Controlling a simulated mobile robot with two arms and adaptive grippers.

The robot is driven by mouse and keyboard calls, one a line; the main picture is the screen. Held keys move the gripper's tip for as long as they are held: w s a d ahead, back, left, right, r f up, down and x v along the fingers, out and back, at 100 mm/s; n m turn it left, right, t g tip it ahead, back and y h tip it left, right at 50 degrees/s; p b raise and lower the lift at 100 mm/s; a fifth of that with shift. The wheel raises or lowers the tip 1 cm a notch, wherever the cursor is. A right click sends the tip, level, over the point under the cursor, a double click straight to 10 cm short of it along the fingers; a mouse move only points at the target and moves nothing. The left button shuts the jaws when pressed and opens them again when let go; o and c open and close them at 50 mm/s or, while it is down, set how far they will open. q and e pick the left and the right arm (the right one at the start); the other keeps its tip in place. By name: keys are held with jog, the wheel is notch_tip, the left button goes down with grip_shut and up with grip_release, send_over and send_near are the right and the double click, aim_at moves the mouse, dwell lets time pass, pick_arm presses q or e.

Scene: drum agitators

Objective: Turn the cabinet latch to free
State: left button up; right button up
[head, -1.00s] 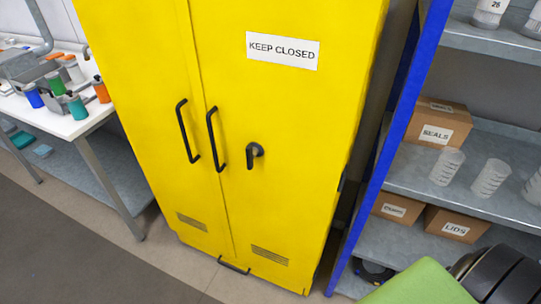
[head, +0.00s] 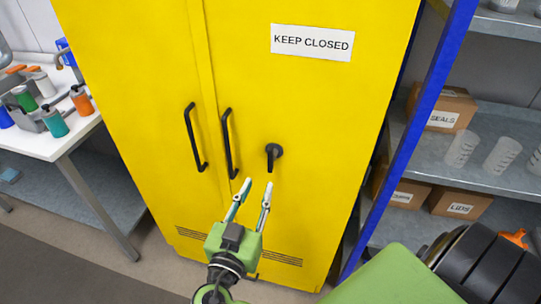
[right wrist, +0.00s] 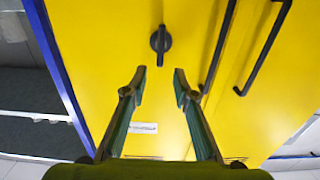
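The yellow cabinet (head: 325,115) stands upright with both doors shut. Its black latch (head: 273,157) is on the right door, with its lever pointing down. The latch also shows in the right wrist view (right wrist: 160,41), ahead of the fingertips and roughly centred between them. My right gripper (head: 257,183) is open and empty, just below the latch in the head view and apart from it. It also shows open in the right wrist view (right wrist: 160,72). My left gripper is not in view.
Two black door handles (head: 195,137) (head: 230,143) are left of the latch. A blue-framed shelf (head: 410,130) with boxes and clear cups stands close on the right. A white table (head: 60,138) with bottles stands on the left. The floor before the cabinet is clear.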

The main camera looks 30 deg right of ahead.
aim_at(270, 159)
jog(key=p+x, duration=0.4)
jog(key=x, duration=0.7)
jog(key=shift+w+r, duration=0.1)
jog(key=shift+w, duration=0.05)
jog(key=shift+w+d, duration=0.3)
jog(key=shift+d, duration=0.15)
grip_shut()
